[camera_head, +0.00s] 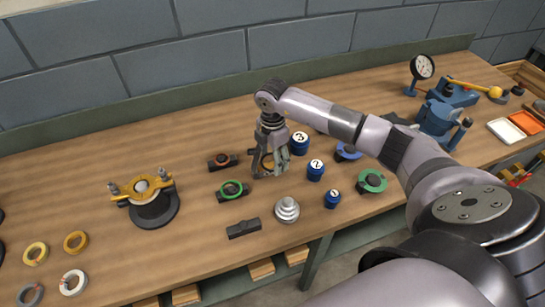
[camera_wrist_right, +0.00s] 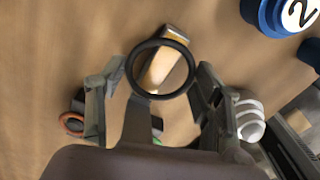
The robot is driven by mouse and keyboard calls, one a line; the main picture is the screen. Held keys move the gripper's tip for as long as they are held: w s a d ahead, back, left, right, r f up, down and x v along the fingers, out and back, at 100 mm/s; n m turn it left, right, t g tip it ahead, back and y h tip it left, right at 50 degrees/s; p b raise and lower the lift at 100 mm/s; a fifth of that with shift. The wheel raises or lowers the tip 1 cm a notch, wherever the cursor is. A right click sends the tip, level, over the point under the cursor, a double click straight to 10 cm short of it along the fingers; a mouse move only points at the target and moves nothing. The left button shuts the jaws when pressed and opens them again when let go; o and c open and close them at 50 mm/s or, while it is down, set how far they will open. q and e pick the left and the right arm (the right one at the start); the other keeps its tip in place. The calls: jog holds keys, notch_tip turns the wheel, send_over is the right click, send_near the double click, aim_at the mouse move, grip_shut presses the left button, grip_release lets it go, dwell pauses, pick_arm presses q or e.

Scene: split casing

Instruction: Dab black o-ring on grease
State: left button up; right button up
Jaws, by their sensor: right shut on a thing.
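My right gripper (camera_head: 272,168) is above the middle of the workbench, its fingers pointing down. In the head view the gripper mostly hides this block and the o-ring. My left gripper is not in view.
Blue numbered weights (camera_head: 315,172) and a silver stepped piece (camera_head: 287,210) stand close to the right gripper. Dark holders with an orange ring (camera_head: 222,158) and a green ring (camera_head: 232,189) lie to its left. A brass-topped casing (camera_head: 152,205) stands farther left.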

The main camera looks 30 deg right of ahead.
jog(key=shift+r+p, duration=1.8)
jog(key=shift+r, duration=0.85)
jog(key=shift+f, duration=0.1)
notch_tip(320, 180, down, 2)
jog(key=b, duration=0.3)
jog(key=shift+b, duration=0.3)
jog(key=shift+f, duration=0.1)
jog(key=shift+f+b, duration=1)
jog(key=shift+f, duration=0.6)
